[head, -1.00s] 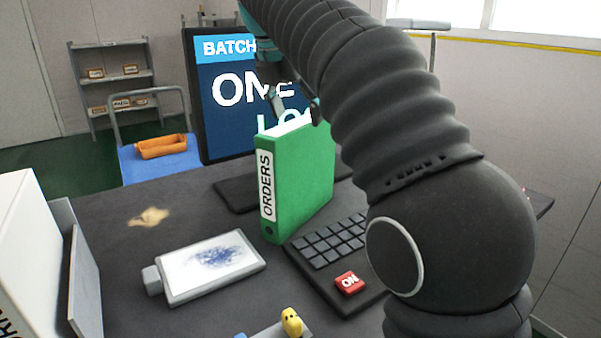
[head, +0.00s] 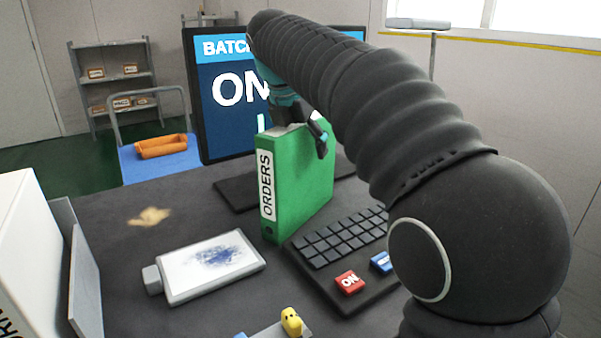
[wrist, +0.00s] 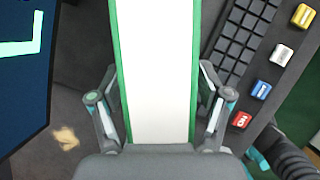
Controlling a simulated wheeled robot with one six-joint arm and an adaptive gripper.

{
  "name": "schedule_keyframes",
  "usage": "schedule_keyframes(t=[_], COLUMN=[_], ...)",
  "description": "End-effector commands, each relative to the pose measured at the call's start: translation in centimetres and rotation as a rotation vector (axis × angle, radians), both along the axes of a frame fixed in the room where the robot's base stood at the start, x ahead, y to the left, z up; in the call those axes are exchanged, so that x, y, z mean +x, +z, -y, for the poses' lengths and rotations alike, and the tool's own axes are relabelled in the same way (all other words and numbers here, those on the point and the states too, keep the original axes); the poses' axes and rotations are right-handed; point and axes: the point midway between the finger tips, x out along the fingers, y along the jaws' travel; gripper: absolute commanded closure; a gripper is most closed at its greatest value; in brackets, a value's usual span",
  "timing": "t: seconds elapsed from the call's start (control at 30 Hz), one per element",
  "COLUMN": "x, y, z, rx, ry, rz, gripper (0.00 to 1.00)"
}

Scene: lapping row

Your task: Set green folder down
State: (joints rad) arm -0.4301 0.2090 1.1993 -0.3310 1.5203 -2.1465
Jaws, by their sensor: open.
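The green folder (head: 306,185), with a white ORDERS label on its spine, stands upright on the dark desk (head: 125,245). It is between the monitor and the keyboard. My gripper (head: 300,140) is at the folder's top edge, with a finger on the near side. In the wrist view my gripper (wrist: 160,125) is open, one finger on each side of the folder (wrist: 155,60), whose white top lies between them. Small gaps seem to show beside the folder. The far finger is hidden in the head view.
A monitor (head: 224,110) stands behind the folder. A keyboard (head: 335,240) with a red ON key (head: 349,282) lies to its right.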

Motion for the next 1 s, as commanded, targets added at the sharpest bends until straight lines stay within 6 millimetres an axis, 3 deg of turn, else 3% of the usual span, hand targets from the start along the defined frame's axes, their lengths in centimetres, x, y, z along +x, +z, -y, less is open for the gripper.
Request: schedule_keyframes(t=[0.87,1.0], x=[0.00,0.00], y=[-0.49,-0.49], z=[-0.02,-0.02], rx=[0.000,0.000], ry=[0.000,0.000], rz=[0.000,0.000], gripper=[0.23,0.55])
